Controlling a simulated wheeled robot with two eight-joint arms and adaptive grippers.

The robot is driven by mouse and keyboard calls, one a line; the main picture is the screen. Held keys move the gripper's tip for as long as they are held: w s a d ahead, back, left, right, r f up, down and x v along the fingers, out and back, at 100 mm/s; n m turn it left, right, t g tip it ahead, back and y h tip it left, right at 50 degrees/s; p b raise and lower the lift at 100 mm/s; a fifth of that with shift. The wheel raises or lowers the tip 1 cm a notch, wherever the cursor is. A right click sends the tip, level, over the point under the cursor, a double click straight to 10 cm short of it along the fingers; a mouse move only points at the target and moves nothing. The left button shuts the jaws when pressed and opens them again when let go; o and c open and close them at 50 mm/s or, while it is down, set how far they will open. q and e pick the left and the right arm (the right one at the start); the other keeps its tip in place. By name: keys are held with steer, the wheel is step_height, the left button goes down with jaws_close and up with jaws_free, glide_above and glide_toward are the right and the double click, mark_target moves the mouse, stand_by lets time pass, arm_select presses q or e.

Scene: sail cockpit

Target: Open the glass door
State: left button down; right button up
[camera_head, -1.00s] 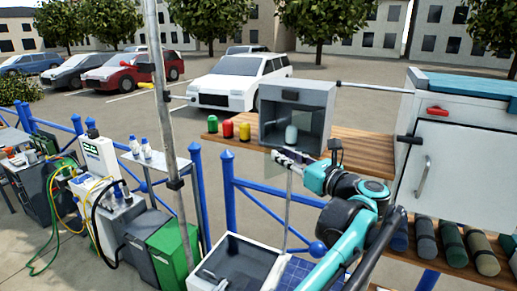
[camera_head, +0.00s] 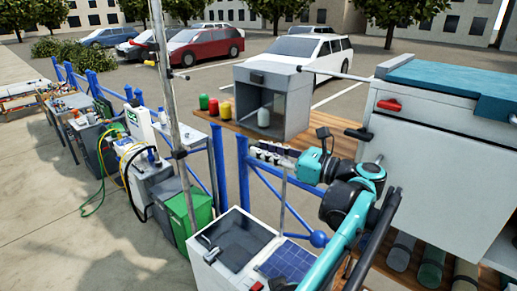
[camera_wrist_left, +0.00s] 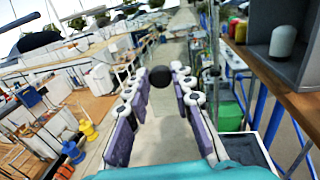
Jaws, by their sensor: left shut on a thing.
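A grey box (camera_head: 256,101) stands on a wooden shelf, its dark front holding a pale green canister (camera_head: 264,118). The canister also shows in the left wrist view (camera_wrist_left: 283,40). The clear pane of the glass door cannot be made out for certain. My left gripper (camera_head: 262,151) is below the front of the box, at the shelf edge. In the left wrist view its fingers (camera_wrist_left: 162,78) stand either side of a black round knob (camera_wrist_left: 160,76) at the tips, shut on it. What the knob is fixed to is hidden. My right gripper is not in view.
Green, red and yellow jars (camera_head: 214,106) stand left of the box. A white cabinet (camera_head: 440,165) with a red latch is at the right. A metal pole (camera_head: 172,100) and blue railing posts (camera_head: 218,165) stand left.

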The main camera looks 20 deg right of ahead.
arm_select(q)
steer(key=shift+w+a+r, duration=0.1)
steer(key=shift+w+r, duration=0.05)
steer(key=c, duration=1.3)
jaws_free()
steer(key=v, duration=1.2)
